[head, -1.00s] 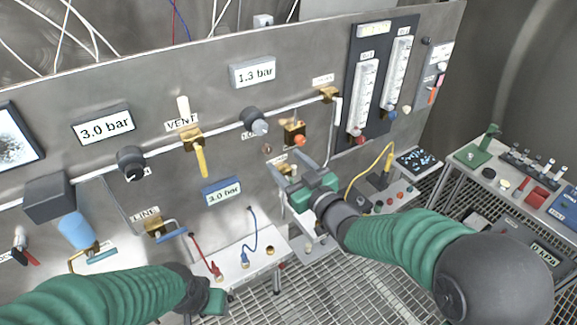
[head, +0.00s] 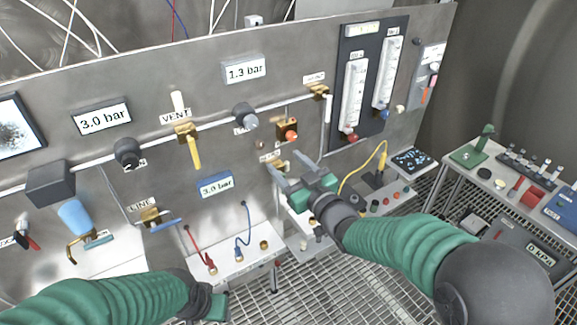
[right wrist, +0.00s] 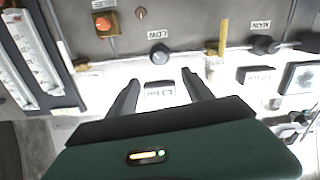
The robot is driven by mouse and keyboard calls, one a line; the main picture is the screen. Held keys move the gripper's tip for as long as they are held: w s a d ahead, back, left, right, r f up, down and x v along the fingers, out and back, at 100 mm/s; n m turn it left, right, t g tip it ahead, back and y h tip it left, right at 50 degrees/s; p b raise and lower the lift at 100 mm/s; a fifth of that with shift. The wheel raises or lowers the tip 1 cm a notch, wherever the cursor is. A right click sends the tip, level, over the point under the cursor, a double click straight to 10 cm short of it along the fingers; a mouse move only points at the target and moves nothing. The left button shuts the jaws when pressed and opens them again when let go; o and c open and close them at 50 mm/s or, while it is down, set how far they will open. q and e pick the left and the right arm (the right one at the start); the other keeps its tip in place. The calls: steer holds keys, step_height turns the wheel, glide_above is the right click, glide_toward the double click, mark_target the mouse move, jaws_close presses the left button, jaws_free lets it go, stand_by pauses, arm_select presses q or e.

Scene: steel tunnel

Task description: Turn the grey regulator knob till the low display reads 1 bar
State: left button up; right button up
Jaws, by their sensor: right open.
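The grey regulator knob (head: 245,115), labelled LOW, sits on the pipe along the steel panel. In the right wrist view the knob (right wrist: 160,57) lies beyond and between my open fingers, apart from them. The low display (head: 243,69) above it reads 1.3 bar; the wrist view shows a display (right wrist: 158,87) between the fingers, too blurred to read. My right gripper (head: 285,166) is open and empty, below and to the right of the knob in the head view. My left gripper (head: 215,304) is at the bottom of the head view; its fingers are not clear.
A black regulator knob (head: 127,152) and the yellow VENT lever (head: 193,150) are left of the grey knob. An orange button (head: 289,130) is close to its right. A blue-framed display (head: 216,185) reads 3.0 bar below. A shelf with red and blue leads (head: 240,258) juts out underneath.

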steer(key=b+v, duration=0.5)
steer(key=v, duration=1.1)
steer(key=shift+f, duration=0.2)
